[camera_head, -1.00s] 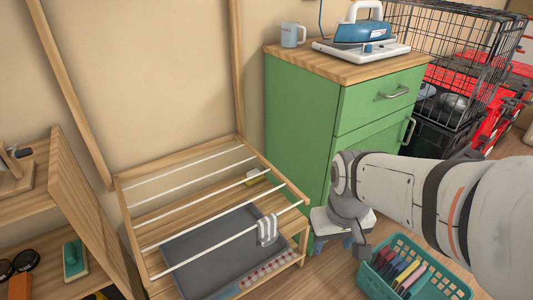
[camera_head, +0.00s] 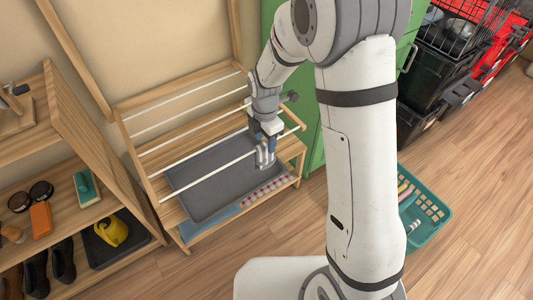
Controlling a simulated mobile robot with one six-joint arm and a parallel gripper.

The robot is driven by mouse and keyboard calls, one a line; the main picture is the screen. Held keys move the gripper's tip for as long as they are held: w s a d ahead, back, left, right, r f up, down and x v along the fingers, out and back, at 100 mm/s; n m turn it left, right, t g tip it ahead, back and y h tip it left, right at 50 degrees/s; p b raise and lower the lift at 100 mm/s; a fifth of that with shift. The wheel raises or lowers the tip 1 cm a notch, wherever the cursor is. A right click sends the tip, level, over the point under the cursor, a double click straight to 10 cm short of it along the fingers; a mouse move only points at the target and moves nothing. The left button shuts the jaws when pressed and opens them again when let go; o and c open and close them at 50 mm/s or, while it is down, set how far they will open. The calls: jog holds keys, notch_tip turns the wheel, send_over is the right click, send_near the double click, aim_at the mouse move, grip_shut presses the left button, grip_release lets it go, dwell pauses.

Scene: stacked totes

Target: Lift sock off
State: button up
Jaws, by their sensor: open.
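A grey-and-white striped sock (camera_head: 265,160) hangs over a front white rod of the wooden drying rack (camera_head: 150,188), towards its right end. My gripper (camera_head: 266,140) points down right above the sock, with its fingers open. The fingertips appear at or just above the sock's top. I cannot tell whether they touch it. My gripper partly hides the rod and the sock's top.
A grey tray (camera_head: 205,180) lies in the rack under the rods. A shelf with shoes and a yellow item (camera_head: 111,232) stands at left. A green cabinet (camera_head: 312,140) is behind my arm, a teal basket (camera_head: 432,222) on the floor at right.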

aim_at(264, 153)
notch_tip(264, 153, down, 7)
jog(key=b, duration=0.3)
jog(key=shift+s+a+r, duration=0.1)
jog(key=shift+a, duration=0.05)
jog(key=shift+r, duration=0.1)
grip_shut()
